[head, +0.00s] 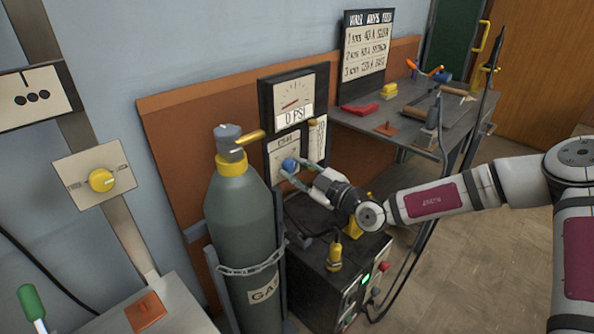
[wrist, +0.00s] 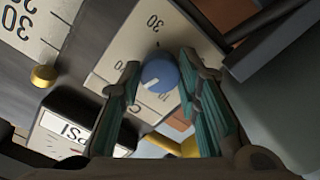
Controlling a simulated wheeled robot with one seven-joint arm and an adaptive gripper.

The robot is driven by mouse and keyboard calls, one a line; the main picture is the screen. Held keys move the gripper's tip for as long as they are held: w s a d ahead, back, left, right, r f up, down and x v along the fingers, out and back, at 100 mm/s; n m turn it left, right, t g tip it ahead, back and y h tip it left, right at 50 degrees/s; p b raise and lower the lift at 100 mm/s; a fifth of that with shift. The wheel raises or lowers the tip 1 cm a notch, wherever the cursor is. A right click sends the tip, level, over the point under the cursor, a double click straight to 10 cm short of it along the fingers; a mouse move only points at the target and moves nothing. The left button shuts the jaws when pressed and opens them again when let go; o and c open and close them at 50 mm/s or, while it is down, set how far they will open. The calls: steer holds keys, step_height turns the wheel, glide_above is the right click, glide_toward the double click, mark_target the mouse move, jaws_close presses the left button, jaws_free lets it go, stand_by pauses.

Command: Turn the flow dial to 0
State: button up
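The flow dial is a round blue knob (head: 289,165) on a pale scale plate, below a gauge and a "0 PSI" label. The knob also shows in the wrist view (wrist: 160,71), with a white mark toward its lower left. A "30" is printed above it in that view; other scale figures are partly hidden by the fingers. My gripper (head: 291,173) is at the knob, with one finger on either side. In the wrist view its fingertips (wrist: 158,75) are very close to the knob's sides. I cannot tell whether they press on it. The plate's lower part is covered.
A tall grey-green gas cylinder (head: 238,225) with a chain stands just left of the dial. A dark machine box (head: 325,265) is below my gripper. A workbench (head: 410,105) with tools is at the right. The square gauge (head: 292,98) is above the dial.

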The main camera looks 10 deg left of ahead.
steer(key=shift+c, duration=0.8)
steer(key=shift+p, duration=0.55)
